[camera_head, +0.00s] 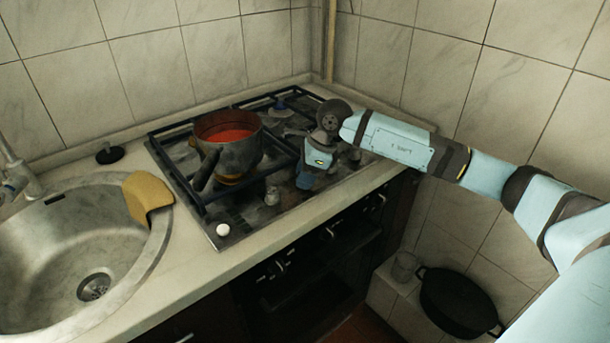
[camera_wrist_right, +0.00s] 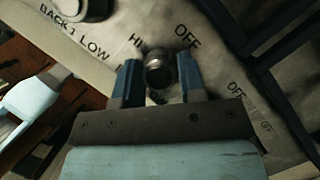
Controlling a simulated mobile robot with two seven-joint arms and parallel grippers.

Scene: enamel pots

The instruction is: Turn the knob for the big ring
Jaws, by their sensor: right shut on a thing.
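The hob (camera_head: 237,232) is a worn metal cooktop with black grates, and its control knobs run along the front edge. My right gripper (camera_head: 304,180) reaches down over the right part of this row. In the right wrist view its two blue fingers stand on either side of a dark round knob (camera_wrist_right: 159,72), closed on it. The panel around it bears the words OFF, HI and LOW. In the head view the fingers hide that knob. A grey knob (camera_head: 271,196) and a white knob (camera_head: 222,229) stand free to its left. My left gripper is not in view.
A dark pot (camera_head: 230,145) with red contents stands on the hob's left, its handle pointing toward the front. A sink (camera_head: 60,255) with a yellow cloth (camera_head: 147,194) lies left. A black pan (camera_head: 458,300) rests low at right. Tiled walls close the back and right.

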